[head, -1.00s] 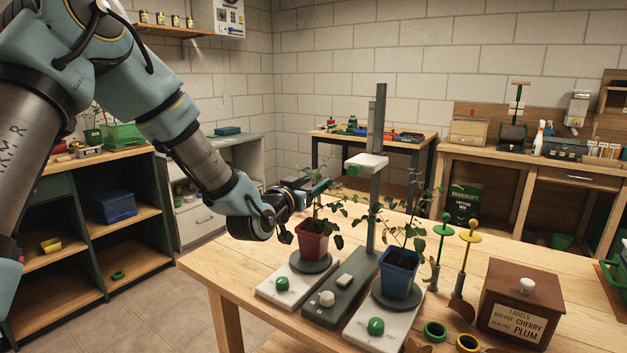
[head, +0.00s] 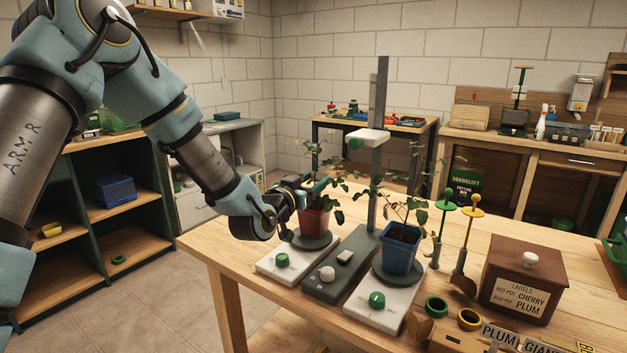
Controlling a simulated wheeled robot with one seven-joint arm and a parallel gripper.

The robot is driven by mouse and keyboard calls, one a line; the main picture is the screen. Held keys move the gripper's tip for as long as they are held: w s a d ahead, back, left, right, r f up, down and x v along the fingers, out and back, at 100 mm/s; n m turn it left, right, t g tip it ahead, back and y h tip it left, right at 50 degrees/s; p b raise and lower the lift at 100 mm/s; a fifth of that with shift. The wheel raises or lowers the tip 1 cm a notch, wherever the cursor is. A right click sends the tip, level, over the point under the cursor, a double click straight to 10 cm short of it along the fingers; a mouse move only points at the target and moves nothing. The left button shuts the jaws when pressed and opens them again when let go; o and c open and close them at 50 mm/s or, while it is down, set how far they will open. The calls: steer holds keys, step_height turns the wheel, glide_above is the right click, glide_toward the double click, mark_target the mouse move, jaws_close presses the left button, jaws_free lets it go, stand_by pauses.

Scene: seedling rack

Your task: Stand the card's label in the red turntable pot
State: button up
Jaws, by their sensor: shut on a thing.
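The red pot (head: 314,222), with a leafy seedling, stands on the grey disc of the left white turntable (head: 282,268). My gripper (head: 318,190) is at the red pot's rim, on its left side, among the leaves. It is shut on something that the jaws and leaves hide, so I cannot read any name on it. The card on the brown label box (head: 520,268) reads red pot CHERRY, blue pot PLUM. A PLUM label (head: 499,337) and a label beginning GIANT (head: 541,347) lie at the bottom edge, partly cut off.
The blue pot (head: 400,252) with its seedling stands on the right turntable. A grey post (head: 380,150) with a white head rises between and behind the pots. Green and yellow tools (head: 470,230) stand right of the blue pot. The table's left front corner is clear.

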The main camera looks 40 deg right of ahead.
steer(key=shift+f+b, duration=1.25)
steer(key=shift+f, duration=0.2)
steer(key=o, duration=1.5)
steer(key=b+v, duration=0.2)
steer(key=v, duration=0.8)
steer(key=shift+s+a, duration=0.2)
steer(key=shift+a, duration=0.15)
